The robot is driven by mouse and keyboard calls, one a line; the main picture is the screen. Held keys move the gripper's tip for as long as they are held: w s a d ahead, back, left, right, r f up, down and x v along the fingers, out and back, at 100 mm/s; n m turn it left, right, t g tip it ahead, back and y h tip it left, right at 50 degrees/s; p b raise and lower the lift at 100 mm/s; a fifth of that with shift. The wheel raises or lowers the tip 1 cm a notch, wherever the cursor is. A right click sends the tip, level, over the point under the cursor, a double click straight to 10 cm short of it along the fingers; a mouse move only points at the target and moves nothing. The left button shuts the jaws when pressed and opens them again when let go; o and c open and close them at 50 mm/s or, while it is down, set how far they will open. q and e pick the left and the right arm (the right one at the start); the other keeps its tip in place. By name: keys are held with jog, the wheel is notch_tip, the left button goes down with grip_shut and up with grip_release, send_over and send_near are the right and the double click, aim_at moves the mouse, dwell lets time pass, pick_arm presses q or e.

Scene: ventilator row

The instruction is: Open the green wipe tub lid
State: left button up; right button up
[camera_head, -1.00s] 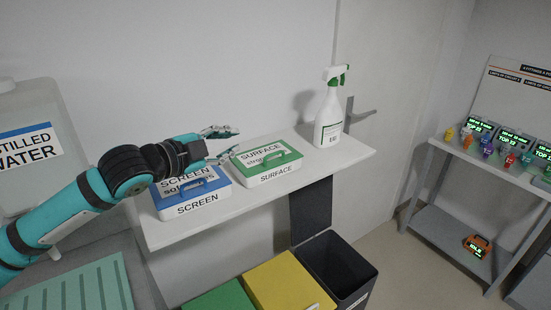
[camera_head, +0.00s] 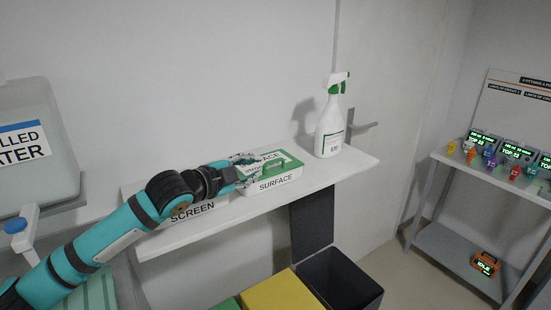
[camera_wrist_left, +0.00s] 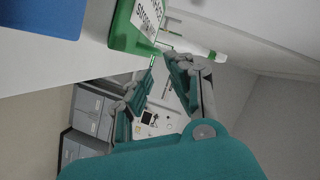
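The green wipe tub (camera_head: 279,180), white with a green lid and a "SURFACE" label, stands on the white shelf. Whether a finger touches the lid is unclear. My right gripper is out of view.
The blue "SCREEN" tub (camera_head: 193,211) stands left of the green one, mostly hidden by my left arm. A spray bottle (camera_head: 329,128) stands right of it on the shelf (camera_head: 318,175). Yellow (camera_head: 285,295) and black (camera_head: 343,280) bins stand below.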

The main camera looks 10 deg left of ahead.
aim_at(273, 162)
pick_arm(q)
jog(key=p+x, duration=0.1)
jog(key=x, duration=0.8)
jog(key=shift+w+d+f+p, duration=0.1)
jog(key=shift+w+d+p, duration=0.15)
jog(key=shift+w+p, duration=0.1)
grip_shut()
